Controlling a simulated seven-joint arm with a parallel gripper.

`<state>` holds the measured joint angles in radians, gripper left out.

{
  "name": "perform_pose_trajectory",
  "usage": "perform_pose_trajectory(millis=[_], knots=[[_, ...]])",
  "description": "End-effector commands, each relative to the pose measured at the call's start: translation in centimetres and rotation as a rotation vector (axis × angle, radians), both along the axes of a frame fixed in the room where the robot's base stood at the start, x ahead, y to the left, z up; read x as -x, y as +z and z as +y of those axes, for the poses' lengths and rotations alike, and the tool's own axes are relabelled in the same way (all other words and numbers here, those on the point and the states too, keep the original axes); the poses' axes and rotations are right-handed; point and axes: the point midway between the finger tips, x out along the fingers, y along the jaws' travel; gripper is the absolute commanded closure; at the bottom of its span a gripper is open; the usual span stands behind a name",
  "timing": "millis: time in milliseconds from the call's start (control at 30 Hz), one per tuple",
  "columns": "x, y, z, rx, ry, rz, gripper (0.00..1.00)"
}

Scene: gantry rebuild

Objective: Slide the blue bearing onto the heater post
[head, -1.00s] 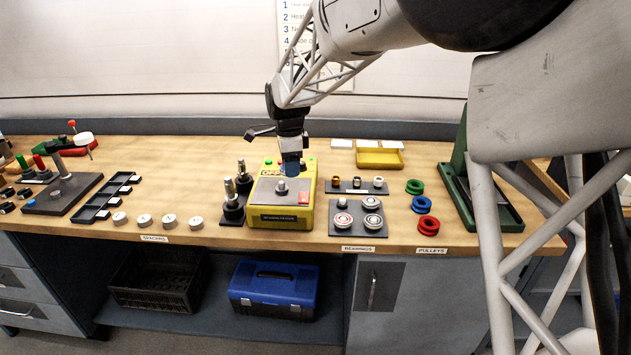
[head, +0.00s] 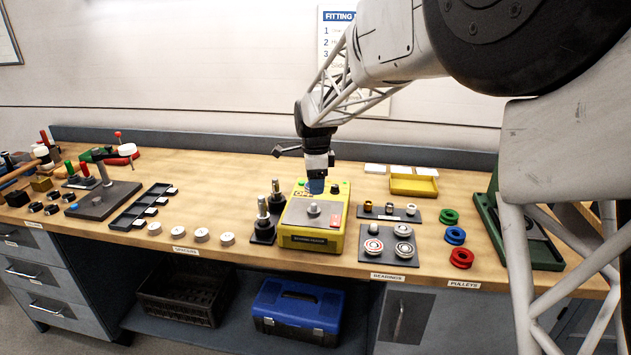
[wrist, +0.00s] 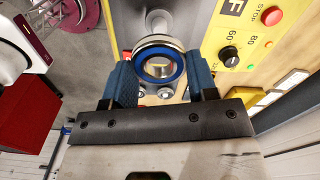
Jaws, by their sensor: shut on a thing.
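The bearing (wrist: 159,66), a metal ring with a blue inner band, sits between the two blue fingers of my gripper (wrist: 162,82) in the wrist view. My gripper is shut on it. In the head view my gripper (head: 316,188) is just above the yellow heater (head: 312,240). The heater post (head: 314,208) is a short, pale metal stub on the heater's grey top plate, just below the fingertips. A metal post also shows beyond the bearing in the wrist view (wrist: 157,22). The bearing appears apart from the post; I cannot judge the exact alignment.
Two dark stands with metal pins (head: 263,222) are close left of the heater. A bearing tray (head: 389,250) is close right, with coloured pulleys (head: 455,236) beyond. A yellow tray (head: 413,186) lies behind. White spacers (head: 201,235) line the front left.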

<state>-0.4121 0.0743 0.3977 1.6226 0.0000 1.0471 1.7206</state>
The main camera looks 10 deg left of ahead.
Motion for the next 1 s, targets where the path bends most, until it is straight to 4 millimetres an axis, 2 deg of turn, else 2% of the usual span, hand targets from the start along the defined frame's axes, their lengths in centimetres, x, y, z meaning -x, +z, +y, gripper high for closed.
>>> perform_pose_trajectory(millis=[1000], knots=[[0.0, -2.1, 0.0, 0.000, 0.000, 0.000, 0.73]])
